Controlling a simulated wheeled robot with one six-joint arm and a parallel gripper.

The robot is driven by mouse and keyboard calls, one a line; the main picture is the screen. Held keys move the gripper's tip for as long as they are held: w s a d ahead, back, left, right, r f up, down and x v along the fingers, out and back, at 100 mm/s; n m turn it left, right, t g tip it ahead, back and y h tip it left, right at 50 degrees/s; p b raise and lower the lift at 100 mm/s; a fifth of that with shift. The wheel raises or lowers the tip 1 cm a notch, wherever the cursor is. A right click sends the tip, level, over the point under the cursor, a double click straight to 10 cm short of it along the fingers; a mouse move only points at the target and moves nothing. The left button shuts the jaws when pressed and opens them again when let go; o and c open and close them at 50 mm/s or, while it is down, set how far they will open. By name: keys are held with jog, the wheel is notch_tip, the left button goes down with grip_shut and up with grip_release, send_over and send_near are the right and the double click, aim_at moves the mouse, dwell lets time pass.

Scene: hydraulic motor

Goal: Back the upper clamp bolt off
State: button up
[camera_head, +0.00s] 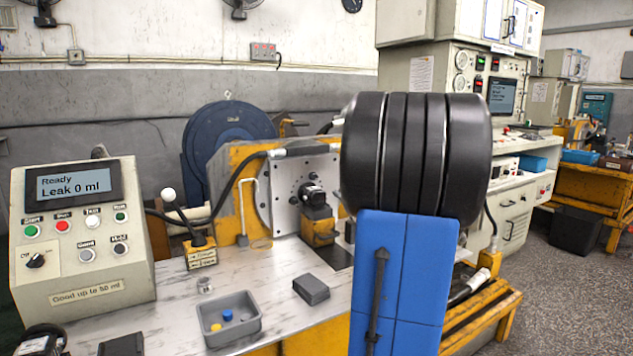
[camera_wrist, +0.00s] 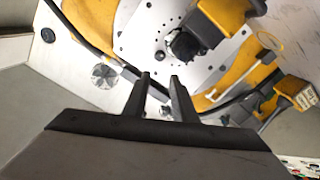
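Several small bolt heads or holes dot the plate; a dark one (camera_wrist: 160,55) lies just beyond my fingertips, but I cannot tell which is the upper clamp bolt. My gripper (camera_wrist: 160,76) has its two dark fingers apart with a visible gap and nothing clearly held. It points toward the plate. In the head view my arm hides the gripper.
A control box (camera_head: 78,235) reads "Ready, Leak 0 ml". A lever unit (camera_head: 201,255), a grey tray (camera_head: 229,318) with small blue and yellow pieces, and a dark grey block (camera_head: 311,289) stand on the bench. Black hoses run near the plate. The bench front is partly clear.

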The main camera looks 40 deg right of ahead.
aim_at(316, 178)
jog(key=x, duration=1.6)
jog(key=shift+w+d+f, duration=0.1)
jog(key=shift+w+d, duration=0.1)
jog(key=shift+w, duration=0.15)
grip_shut()
